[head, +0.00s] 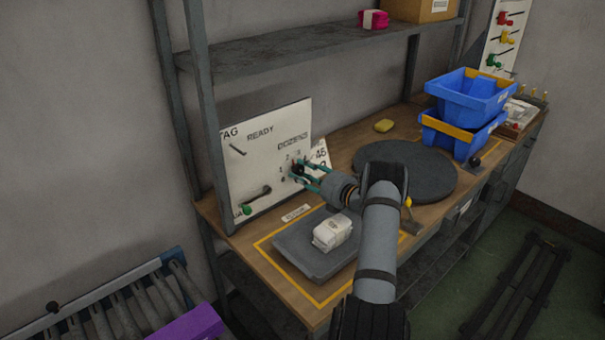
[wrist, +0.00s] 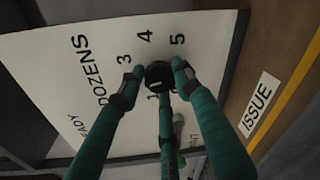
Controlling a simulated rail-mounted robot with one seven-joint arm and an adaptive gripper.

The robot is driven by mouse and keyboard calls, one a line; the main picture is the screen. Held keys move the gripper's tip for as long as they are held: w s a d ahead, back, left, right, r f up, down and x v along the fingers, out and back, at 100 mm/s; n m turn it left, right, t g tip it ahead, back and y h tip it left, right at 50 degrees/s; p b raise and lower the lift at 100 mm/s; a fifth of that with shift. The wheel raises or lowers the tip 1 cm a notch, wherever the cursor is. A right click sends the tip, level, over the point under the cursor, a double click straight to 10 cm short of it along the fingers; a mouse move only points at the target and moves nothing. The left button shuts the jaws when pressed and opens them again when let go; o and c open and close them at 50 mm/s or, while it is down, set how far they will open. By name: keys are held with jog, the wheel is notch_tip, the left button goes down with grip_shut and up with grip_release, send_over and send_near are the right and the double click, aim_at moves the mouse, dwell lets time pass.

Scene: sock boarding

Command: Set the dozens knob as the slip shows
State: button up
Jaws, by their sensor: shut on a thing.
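The white board (head: 235,165) stands upright at the back left of the bench, with the words READY and DOZENS on it. The dozens knob (wrist: 158,74) is dark and round, with printed numbers around it; 3, 4 and 5 read clearly in the wrist view. My gripper (head: 301,171) has its teal fingers closed around the knob, which they partly cover. I cannot tell which number the knob points to. A white slip (head: 321,154) with black figures, seemingly 45 on one line, stands just right of the board, its lower part partly hidden by my gripper.
A grey tray (head: 290,254) with a white wrapped bundle (head: 333,232) lies in front of the board. A dark round turntable (head: 425,165) and stacked blue bins (head: 465,95) are to the right. A lever handle (head: 256,198) sticks out low on the board.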

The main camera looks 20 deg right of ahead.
jog(key=m, duration=0.3)
jog(key=shift+s+f+y, duration=0.1)
jog(key=shift+f+y, duration=0.2)
jog(key=shift+m+y+b, duration=0.35)
jog(key=shift+m+y, duration=0.05)
jog(key=shift+m, duration=1.4)
jog(key=shift+a, duration=0.1)
jog(key=o, duration=1.2)
jog(key=shift+r, duration=0.15)
jog(key=shift+c, duration=0.2)
